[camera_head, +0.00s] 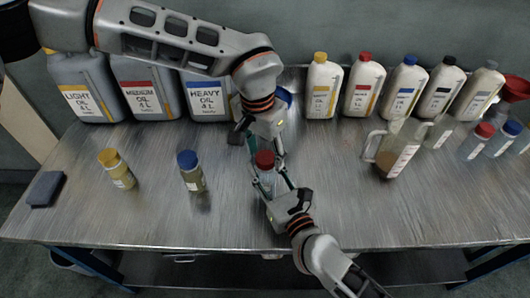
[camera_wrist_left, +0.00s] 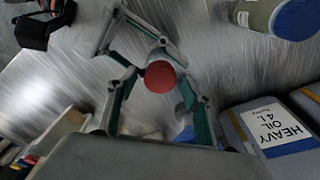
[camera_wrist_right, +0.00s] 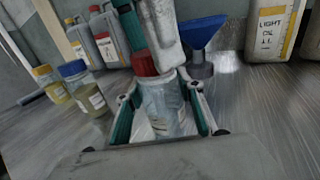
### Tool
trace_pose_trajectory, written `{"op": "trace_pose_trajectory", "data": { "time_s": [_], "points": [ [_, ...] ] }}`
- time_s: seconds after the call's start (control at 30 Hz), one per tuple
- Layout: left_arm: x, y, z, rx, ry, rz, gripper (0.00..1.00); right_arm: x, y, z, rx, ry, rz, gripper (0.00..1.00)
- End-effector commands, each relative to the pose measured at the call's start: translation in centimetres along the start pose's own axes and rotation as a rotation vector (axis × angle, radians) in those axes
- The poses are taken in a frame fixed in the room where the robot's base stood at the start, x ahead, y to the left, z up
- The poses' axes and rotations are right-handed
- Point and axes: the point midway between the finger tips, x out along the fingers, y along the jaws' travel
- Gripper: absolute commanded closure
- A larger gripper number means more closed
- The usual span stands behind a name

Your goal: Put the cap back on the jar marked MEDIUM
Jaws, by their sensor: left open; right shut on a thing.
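A clear jar (camera_head: 267,180) with a pale label stands upright near the table's middle; I cannot read its label. It also shows in the right wrist view (camera_wrist_right: 165,115). A red cap (camera_head: 264,159) is at the jar's mouth; whether it is fully seated I cannot tell. The cap also shows in the left wrist view (camera_wrist_left: 160,76). My right gripper (camera_head: 272,184) is shut on the jar's body from the front. My left gripper (camera_wrist_left: 158,84) is open above, its fingers on either side of the cap, and partly hides it in the right wrist view (camera_wrist_right: 145,63).
A yellow-capped jar (camera_head: 116,168) and a blue-capped jar (camera_head: 191,172) stand to the left. Large oil cans (camera_head: 145,90) and several bottles (camera_head: 363,85) line the back. A measuring jug (camera_head: 400,150) stands to the right. A blue funnel (camera_wrist_right: 202,35) is behind the jar. The front right is clear.

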Motion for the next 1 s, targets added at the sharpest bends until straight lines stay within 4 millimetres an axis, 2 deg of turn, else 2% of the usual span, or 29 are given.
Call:
{"op": "trace_pose_trajectory", "data": {
  "time_s": [0.33, 0.73, 0.87, 1.0],
  "points": [
    [-3.9, 0.0, -0.5, 0.000, 0.002, -0.001, 0.50, 0.0, 0.0, 0.0, 0.000, 0.000, 0.000, 1.00],
    [-4.2, 0.0, -0.5, -0.017, 0.000, 0.000, 0.52, 0.0, 0.0, 0.0, 0.000, 0.000, 0.000, 1.00],
    [-4.2, 0.0, -0.6, -0.115, -0.002, -0.001, 0.52, 0.0, 0.0, 0.0, 0.000, 0.000, 0.000, 1.00],
    [-4.4, 0.0, -0.6, -0.330, -0.007, -0.003, 0.52, 0.0, 0.0, 0.0, 0.000, 0.000, 0.000, 1.00]
  ]
}}
